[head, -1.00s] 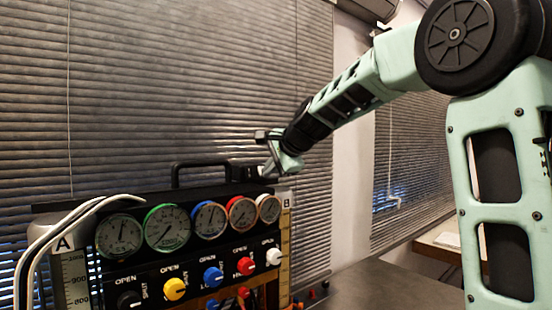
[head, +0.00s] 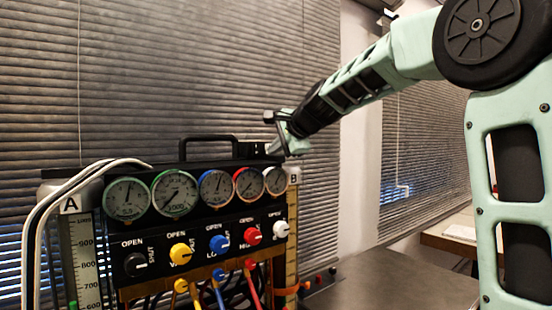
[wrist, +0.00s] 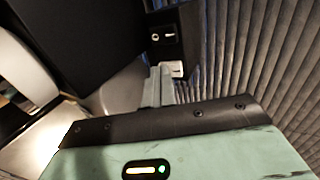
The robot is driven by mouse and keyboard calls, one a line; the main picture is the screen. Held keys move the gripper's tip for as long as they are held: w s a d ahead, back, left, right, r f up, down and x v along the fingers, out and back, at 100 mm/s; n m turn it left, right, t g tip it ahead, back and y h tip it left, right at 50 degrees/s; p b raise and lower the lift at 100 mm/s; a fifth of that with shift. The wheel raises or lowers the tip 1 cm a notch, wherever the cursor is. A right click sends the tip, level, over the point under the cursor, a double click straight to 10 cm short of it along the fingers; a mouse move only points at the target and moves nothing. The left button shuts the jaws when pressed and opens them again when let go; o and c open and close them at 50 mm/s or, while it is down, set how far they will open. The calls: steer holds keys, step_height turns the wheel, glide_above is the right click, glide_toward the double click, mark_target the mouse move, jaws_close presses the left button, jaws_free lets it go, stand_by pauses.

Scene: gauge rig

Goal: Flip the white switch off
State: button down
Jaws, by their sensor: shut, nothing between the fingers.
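A small black switch box (head: 251,150) sits on top of the gauge rig at its right end. In the wrist view its dark plate carries a small white switch (wrist: 169,36) beside a round pale fitting (wrist: 155,37). The switch's on or off position is too small to tell. My gripper (head: 281,140) is just right of the box in the head view. In the wrist view its shut, empty fingers (wrist: 160,80) point toward the plate, with a visible gap between the fingertips and the switch.
The rig has several gauges (head: 174,193), coloured knobs, a white knob (head: 281,229) and a black carry handle (head: 212,140). White hoses (head: 62,195) hang at its left. Slatted blinds (head: 130,90) stand close behind. The grey table (head: 400,288) is mostly clear at right.

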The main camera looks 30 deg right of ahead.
steer(key=shift+w+r+p, duration=0.35)
steer(key=shift+r+p, duration=0.45)
steer(key=shift+s, duration=0.1)
